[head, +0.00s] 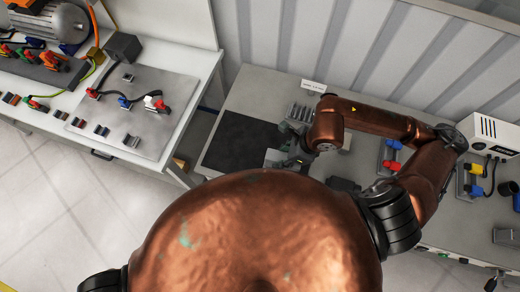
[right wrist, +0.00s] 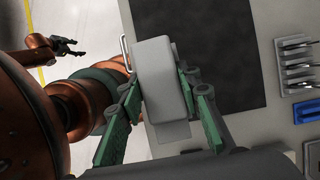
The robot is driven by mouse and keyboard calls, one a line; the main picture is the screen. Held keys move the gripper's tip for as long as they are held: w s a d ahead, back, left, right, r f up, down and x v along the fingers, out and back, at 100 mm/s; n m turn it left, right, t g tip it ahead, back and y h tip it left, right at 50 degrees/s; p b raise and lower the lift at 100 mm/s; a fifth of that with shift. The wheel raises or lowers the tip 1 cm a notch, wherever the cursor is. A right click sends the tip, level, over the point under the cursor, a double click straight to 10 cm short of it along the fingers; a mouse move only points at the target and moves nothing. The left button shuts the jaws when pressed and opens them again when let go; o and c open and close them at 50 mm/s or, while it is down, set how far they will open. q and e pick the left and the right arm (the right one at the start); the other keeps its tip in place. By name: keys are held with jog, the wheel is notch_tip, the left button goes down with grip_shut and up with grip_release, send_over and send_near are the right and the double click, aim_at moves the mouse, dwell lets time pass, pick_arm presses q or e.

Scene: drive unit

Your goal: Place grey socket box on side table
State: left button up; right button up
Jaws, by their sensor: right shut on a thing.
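The grey socket box (right wrist: 160,82) is a pale block between the green fingers of my right gripper (right wrist: 159,90) in the right wrist view. The gripper is shut on it. In the head view the box (head: 274,157) shows at the front right edge of a dark mat, beside my right gripper (head: 291,158), partly hidden by the gripper and my body. The side table (head: 240,97) carries the mat; I cannot tell whether the box touches it. My left gripper (right wrist: 68,46) shows small in the right wrist view, empty, with its fingers apart.
The dark mat (head: 240,145) is bare apart from the box near its edge. A metal rack (head: 300,112) stands right of it. A white workbench (head: 203,75) with a plate and connectors is at the left. A white power box (head: 492,130) stands at the far right.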

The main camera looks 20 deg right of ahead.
jog(key=shift+a, duration=0.1)
jog(key=w+a+f+p, duration=0.1)
jog(key=w+f, duration=0.3)
jog(key=w+a+f+p, duration=0.1)
jog(key=w+f, duration=0.3)
jog(key=w, duration=0.1)
jog(key=w+a+f+p, duration=0.1)
jog(key=w+a+f, duration=0.1)
jog(key=w+f, duration=0.2)
jog(key=shift+w+f+p, duration=0.15)
jog(key=shift+p, duration=0.25)
jog(key=shift+f, duration=0.25)
jog(key=shift+f, duration=0.1)
jog(key=o, duration=1.3)
